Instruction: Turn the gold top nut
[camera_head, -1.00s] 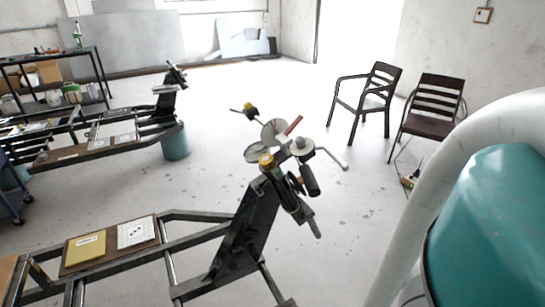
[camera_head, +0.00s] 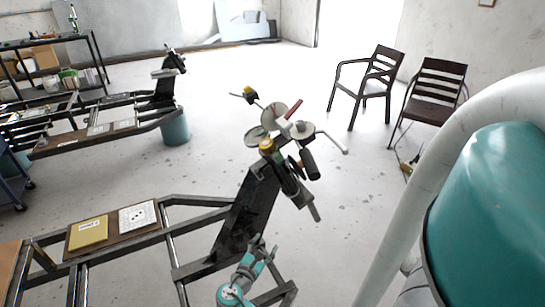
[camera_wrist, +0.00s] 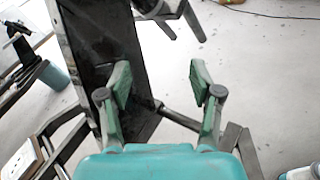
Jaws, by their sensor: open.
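The gold top nut (camera_head: 266,145) sits at the upper left of the spring suspension assembly (camera_head: 290,181), on top of the dark tilted post (camera_head: 247,212). My gripper (camera_head: 266,246) is low in the head view, below the nut and apart from it, near the foot of the post. In the wrist view my gripper (camera_wrist: 160,82) is open and empty, with its two green fingers spread. The post (camera_wrist: 88,55) fills the left of that view, and a dark part of the assembly shows at the top edge. The nut is not visible there.
Round discs, a red-handled lever and a yellow knob (camera_head: 249,92) stick out around the nut. A metal frame (camera_head: 190,238) carries a board with yellow and white plates at left. Two dark chairs (camera_head: 367,84) stand farther back. The floor right of the post is clear.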

